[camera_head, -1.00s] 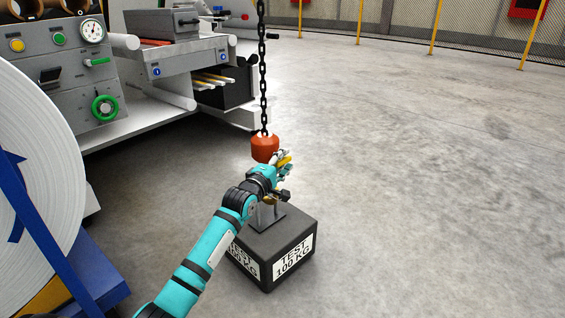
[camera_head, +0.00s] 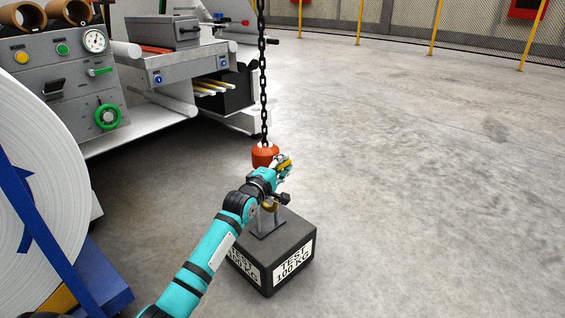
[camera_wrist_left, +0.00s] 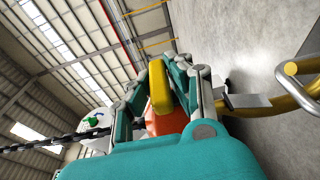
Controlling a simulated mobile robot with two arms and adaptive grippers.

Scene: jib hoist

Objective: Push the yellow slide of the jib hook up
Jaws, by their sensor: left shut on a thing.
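The orange hook block (camera_head: 264,155) hangs on a black chain in the head view. My left gripper (camera_head: 284,168) is at its lower right side. The yellow slide (camera_wrist_left: 160,88) sits between the fingers of my left gripper (camera_wrist_left: 168,85) in the left wrist view, and the fingers are shut on it. The orange block (camera_wrist_left: 166,122) shows behind them. The gold hook (camera_wrist_left: 297,92) with a silver ring-like piece is at the right of the wrist view. In the head view my arm and gripper hide most of the hook. My right gripper is not in view.
A black test weight (camera_head: 270,257) marked 100 KG stands on the floor under the hook. A grey machine (camera_head: 75,75) and a large white roll (camera_head: 35,190) are on the left. The floor on the right is clear up to a mesh fence.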

